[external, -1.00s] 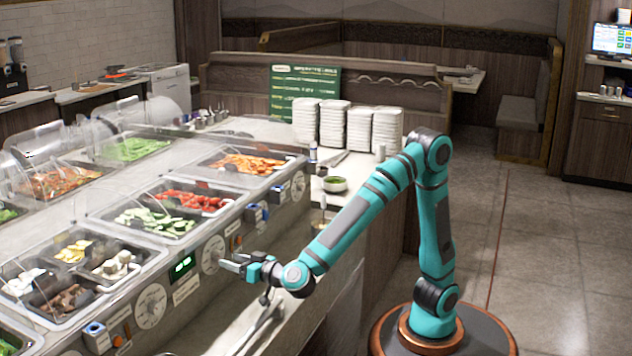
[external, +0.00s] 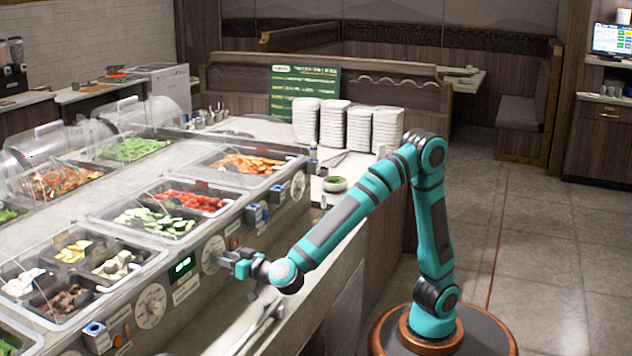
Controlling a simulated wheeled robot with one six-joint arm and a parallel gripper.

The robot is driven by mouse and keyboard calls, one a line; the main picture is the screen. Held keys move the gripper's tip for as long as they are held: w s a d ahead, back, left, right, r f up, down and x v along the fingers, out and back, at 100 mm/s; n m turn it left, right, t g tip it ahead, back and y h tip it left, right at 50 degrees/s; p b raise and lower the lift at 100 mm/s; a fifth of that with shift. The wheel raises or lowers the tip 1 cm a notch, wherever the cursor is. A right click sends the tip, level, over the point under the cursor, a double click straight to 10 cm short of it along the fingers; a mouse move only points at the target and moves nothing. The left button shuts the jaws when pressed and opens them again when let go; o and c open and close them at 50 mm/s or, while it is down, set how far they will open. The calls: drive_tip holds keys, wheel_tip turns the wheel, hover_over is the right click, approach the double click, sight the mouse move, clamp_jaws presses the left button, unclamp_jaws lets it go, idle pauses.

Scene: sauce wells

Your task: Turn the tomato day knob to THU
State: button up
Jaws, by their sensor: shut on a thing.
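The counter's front panel carries several round white day dials. The middle dial (external: 211,254) is below the well with red tomatoes (external: 190,201) and cucumber slices. My gripper (external: 228,262) is against the right side of this dial. It is shut on the tomato day knob at the dial's middle, which its fingers hide. The day letters are too small to read, so I cannot tell the knob's setting.
Another dial (external: 151,306) is to the lower left and one more (external: 298,186) to the upper right. Tongs (external: 262,325) lie on the ledge below my gripper.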

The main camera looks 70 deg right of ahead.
drive_tip(key=shift+m, duration=0.3)
drive_tip(key=shift+m, duration=4)
drive_tip(key=o, duration=1)
drive_tip(key=s, duration=1.7)
drive_tip(key=shift+s+a+r, duration=0.15)
drive_tip(key=shift+a+r, duration=0.1)
drive_tip(key=shift+r, duration=0.1)
